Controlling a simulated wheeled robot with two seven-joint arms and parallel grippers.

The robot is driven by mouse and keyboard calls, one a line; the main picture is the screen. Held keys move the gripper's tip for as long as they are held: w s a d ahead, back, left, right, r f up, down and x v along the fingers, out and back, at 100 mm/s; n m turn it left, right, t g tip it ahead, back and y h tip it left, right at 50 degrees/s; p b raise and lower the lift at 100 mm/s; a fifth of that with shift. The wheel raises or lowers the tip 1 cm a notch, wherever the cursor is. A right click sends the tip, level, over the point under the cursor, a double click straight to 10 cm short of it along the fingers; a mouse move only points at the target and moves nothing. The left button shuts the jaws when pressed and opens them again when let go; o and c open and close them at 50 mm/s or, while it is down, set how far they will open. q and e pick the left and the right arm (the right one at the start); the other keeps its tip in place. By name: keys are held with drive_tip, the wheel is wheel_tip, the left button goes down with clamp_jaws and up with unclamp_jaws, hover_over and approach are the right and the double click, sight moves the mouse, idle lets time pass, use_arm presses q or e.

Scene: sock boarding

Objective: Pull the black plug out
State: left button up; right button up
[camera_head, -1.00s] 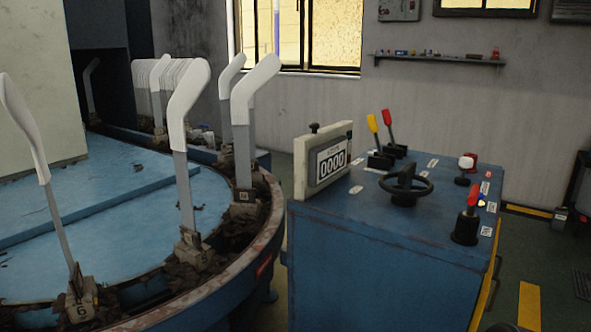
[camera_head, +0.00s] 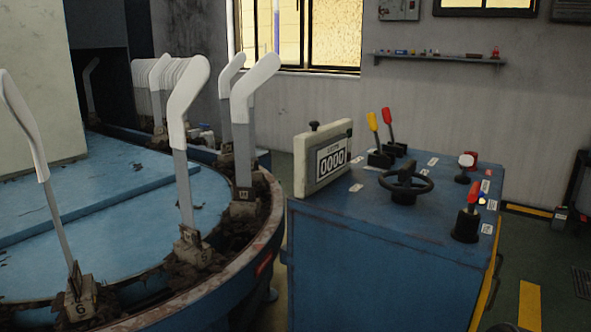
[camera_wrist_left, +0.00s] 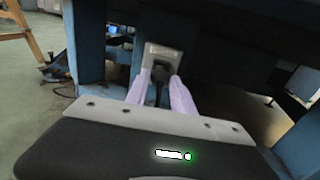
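In the left wrist view, a black plug (camera_wrist_left: 160,74) sits at a pale socket plate (camera_wrist_left: 163,55) on a blue frame, with a dark cord hanging from it. The two pale lilac fingers of my left gripper (camera_wrist_left: 160,84) stand on either side of the plug, their tips close to the socket plate. I cannot tell whether the fingers touch the plug. The plug's far end is hidden against the socket. Neither gripper nor the plug is in the head view.
The head view shows a blue control cabinet (camera_head: 380,260) with a handwheel (camera_head: 405,184), levers and a counter box (camera_head: 323,160). A round blue carousel (camera_head: 130,230) carries upright white-topped boards at left. In the wrist view, blue legs (camera_wrist_left: 87,45) flank the socket, with open floor at left.

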use_arm(q)
drive_tip(key=shift+b+x, duration=0.85)
drive_tip(key=shift+x, duration=1.5)
drive_tip(key=shift+s+d, duration=0.1)
idle(0.5)
clamp_jaws()
drive_tip(key=shift+o, duration=0.8)
unclamp_jaws()
